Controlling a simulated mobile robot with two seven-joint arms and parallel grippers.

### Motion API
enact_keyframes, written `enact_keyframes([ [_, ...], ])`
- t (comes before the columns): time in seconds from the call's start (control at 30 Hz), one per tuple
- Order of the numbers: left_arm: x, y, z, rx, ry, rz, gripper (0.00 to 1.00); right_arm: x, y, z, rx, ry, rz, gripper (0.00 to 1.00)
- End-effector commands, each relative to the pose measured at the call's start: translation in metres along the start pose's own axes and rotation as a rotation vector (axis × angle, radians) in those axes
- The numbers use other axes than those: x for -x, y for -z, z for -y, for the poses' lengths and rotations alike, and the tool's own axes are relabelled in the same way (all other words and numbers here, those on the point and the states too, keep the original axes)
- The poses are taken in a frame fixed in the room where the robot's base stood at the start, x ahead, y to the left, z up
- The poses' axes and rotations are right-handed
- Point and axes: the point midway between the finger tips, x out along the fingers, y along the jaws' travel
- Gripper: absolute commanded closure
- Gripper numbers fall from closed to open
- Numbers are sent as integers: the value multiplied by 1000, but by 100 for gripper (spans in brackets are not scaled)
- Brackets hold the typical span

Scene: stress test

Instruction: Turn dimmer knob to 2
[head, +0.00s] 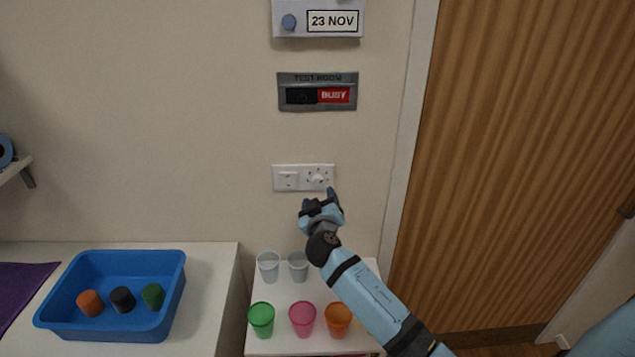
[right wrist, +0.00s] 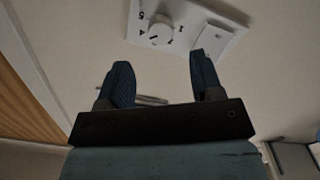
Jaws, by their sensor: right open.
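The white dimmer knob (head: 318,178) is on the right half of a white wall plate (head: 291,168), which has a flat switch (head: 288,180) on its left half. In the right wrist view the round knob (right wrist: 160,34) has dark marks around it and a short dark line on its face. I cannot tell which mark it points to. My right gripper (head: 321,200) is open and empty just below the plate. In the right wrist view its fingers (right wrist: 160,66) are spread, with the knob beyond the gap between them, apart from both. My left gripper is out of view.
A "BUSY" sign (head: 318,108) and a date box (head: 318,33) hang above. Several cups, including a green one (head: 261,320), stand on a small white table (head: 290,347) below. A blue tray (head: 110,262) sits left. A wooden door (head: 520,150) is right.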

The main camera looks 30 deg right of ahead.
Motion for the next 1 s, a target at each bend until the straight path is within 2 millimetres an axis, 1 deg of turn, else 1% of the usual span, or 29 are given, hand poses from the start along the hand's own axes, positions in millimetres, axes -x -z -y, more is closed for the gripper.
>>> enact_keyframes([
  [0.03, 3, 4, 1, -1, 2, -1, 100, -12, 3, -2, 3, -1, 0, 40],
  [0.1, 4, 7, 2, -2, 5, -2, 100, -26, 3, -2, 3, -1, 0, 40],
  [0.2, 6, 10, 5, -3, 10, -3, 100, -44, 2, -1, 2, 0, 0, 40],
  [0.3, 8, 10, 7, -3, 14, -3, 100, -57, 2, -1, 1, 0, 0, 40],
  [0.4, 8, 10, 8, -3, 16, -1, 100, -65, 1, 0, 2, -1, 0, 40],
  [0.5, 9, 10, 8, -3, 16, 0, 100, -69, 0, 0, 0, 0, 1, 40],
  [0.77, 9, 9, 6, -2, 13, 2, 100, -70, 0, 0, 0, 1, 0, 40],
  [0.87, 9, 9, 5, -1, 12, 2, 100, -70, 0, 0, 0, 1, 0, 61],
  [0.9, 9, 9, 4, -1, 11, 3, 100, -70, 0, 0, 0, 1, 1, 70],
  [1.0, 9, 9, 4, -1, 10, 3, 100, -70, 0, 0, 0, 1, 1, 89],
])
